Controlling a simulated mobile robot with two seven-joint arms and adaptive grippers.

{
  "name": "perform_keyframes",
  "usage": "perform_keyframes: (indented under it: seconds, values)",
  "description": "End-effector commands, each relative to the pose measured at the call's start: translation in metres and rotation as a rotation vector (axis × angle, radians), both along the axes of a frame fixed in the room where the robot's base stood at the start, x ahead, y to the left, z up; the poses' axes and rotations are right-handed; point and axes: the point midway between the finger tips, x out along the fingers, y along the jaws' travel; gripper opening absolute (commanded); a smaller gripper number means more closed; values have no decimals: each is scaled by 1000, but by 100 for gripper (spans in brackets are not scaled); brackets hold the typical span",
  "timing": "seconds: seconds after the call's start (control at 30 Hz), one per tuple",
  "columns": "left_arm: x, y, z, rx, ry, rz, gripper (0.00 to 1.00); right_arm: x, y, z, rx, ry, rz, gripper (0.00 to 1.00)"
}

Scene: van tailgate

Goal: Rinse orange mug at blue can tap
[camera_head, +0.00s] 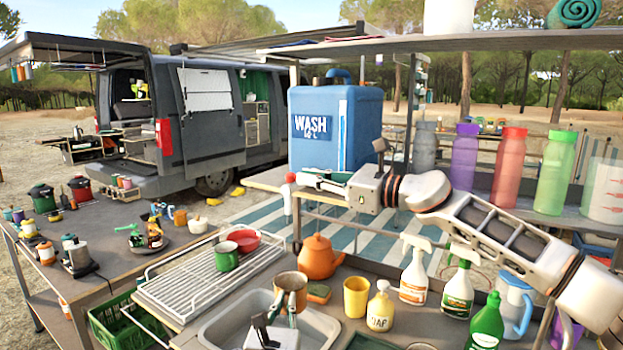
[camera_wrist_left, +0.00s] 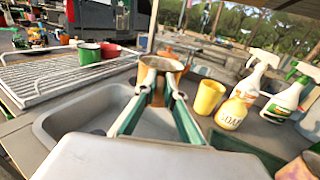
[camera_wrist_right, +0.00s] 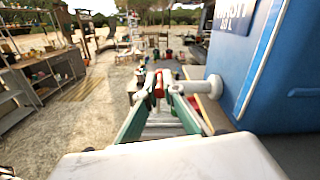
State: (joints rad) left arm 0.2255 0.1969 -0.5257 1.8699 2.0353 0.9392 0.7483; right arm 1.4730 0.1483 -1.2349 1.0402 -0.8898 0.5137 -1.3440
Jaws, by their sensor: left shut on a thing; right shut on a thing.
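The blue can (camera_head: 362,130), marked WASH, stands behind the counter. Its white tap (camera_head: 288,205) has a red handle (camera_head: 291,177) and juts out at the can's lower left. My right gripper (camera_head: 299,179) reaches in from the right and is shut on the red handle, seen between its fingers in the right wrist view (camera_wrist_right: 158,86). My left gripper (camera_head: 277,318) is shut on the orange mug (camera_head: 291,282) and holds it upright over the sink (camera_head: 318,327), below the tap in the picture. The mug also shows in the left wrist view (camera_wrist_left: 160,64). I see no water.
A wire rack (camera_head: 185,290) with a green mug (camera_head: 227,257) and red bowl (camera_head: 243,240) is left of the sink. An orange kettle (camera_head: 318,258), sponge (camera_head: 318,292), yellow cup (camera_head: 356,297), soap bottle (camera_head: 381,311) and spray bottles (camera_head: 414,275) crowd the right.

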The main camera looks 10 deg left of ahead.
Motion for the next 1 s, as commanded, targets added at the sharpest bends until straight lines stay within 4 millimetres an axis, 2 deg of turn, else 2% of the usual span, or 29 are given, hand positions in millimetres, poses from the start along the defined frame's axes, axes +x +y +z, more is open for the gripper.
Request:
perform_keyframes:
  seconds: [0.77, 1.0]
  values:
    - [0, 0, 1, 0, -2, 0, 0, -20, 16, 4, 1, -7, -203, 0]
    - [0, 0, 1, 0, -2, 0, 0, -18, 12, 2, 2, -4, -250, 0]
